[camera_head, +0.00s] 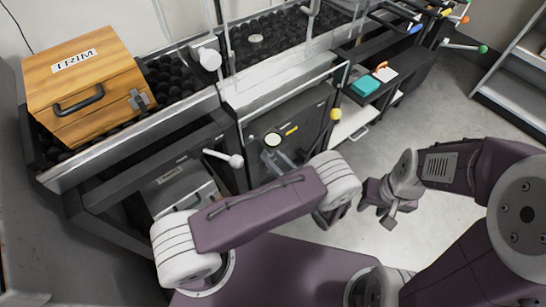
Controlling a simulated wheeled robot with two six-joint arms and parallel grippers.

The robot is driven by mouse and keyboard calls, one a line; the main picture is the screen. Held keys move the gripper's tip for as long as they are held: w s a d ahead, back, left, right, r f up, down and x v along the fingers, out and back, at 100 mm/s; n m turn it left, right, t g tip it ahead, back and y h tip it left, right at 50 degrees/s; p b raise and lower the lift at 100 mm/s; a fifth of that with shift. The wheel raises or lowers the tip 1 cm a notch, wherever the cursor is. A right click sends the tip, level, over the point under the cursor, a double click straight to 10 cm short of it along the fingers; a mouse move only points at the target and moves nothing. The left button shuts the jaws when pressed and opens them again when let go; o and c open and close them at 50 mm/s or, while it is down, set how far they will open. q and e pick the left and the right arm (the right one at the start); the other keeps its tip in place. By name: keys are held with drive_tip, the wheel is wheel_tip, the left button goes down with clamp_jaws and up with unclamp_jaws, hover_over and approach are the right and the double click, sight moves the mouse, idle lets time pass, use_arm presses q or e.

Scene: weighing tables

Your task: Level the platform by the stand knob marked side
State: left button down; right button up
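The long platform, a trough with a pale metal rim (130,133), runs across the upper left and holds dark round lumps. Ball-ended levers show along its front: a white knob (208,59), a lower white knob (236,161) and a yellow knob (336,113). I cannot read which is marked side. A round dial-like disc (273,139) sits at the stand's front. My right gripper (378,212) hangs over the floor, fingers apart and empty, away from the knobs. Grey parts beside the disc (283,160) may be my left gripper, mostly hidden by my arm.
A wooden box labelled TRIM (88,85) rests on the trough's left end. A teal block (365,86) lies on a dark cart at right. Green (482,49) and blue (415,28) knobs stand farther back. Grey shelves (515,85) are at far right. Floor between is clear.

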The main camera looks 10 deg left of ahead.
use_arm(q)
drive_tip(key=shift+n+p, duration=1.1)
drive_tip(key=shift+n, duration=2.7)
drive_tip(key=c, duration=1)
unclamp_jaws()
